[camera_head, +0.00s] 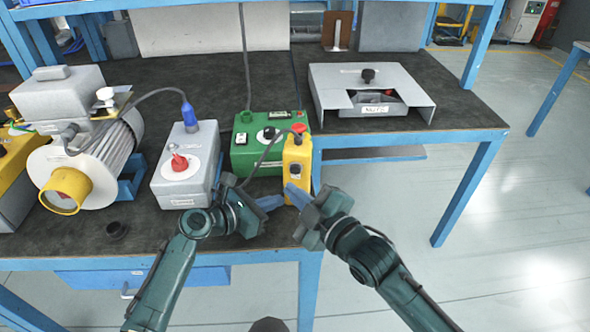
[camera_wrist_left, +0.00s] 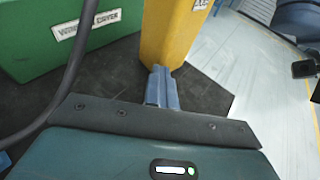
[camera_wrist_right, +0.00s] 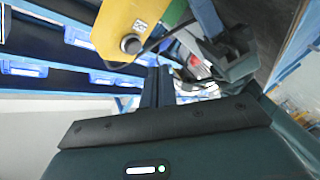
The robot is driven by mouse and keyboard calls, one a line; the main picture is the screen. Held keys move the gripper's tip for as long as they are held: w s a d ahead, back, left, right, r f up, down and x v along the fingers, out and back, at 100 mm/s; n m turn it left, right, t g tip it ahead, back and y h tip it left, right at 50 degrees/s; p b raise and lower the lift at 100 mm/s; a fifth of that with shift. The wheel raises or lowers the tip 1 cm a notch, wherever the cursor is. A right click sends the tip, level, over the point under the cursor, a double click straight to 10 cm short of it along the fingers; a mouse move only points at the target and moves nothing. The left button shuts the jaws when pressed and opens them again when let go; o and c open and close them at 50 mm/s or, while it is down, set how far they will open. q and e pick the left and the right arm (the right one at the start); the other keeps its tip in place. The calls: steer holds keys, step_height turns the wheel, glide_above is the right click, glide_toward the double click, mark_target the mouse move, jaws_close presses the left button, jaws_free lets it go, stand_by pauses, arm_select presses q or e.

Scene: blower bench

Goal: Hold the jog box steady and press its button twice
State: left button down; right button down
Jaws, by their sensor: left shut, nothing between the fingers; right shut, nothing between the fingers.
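The button also shows in the right wrist view (camera_wrist_right: 131,44). I cannot tell whether either gripper touches the box.
A green box (camera_head: 254,158) stands close behind and left of the jog box, with a cable. A grey box with a red switch (camera_head: 182,176) and a blower motor (camera_head: 90,150) stand further left. A grey metal housing (camera_head: 373,88) is behind right. The floor right of the bench is open.

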mark_target(295, 169)
steer(key=shift+s+a, duration=0.15)
steer(key=shift+s, duration=0.55)
steer(key=shift+s+a, duration=0.15)
steer(key=shift+s, duration=0.5)
stand_by(1.9)
steer(key=s, duration=0.3)
steer(key=shift+s+a, duration=0.35)
steer(key=shift+a, duration=0.05)
steer(key=shift+w+d, duration=0.3)
steer(key=shift+w, duration=1.15)
steer(key=shift+w+d, duration=0.35)
steer(key=shift+w, duration=1.05)
steer(key=shift+w+d, duration=0.3)
steer(key=shift+w, duration=1.15)
steer(key=shift+w, duration=0.15)
steer(key=shift+w+d, duration=0.1)
steer(key=shift+w, duration=0.2)
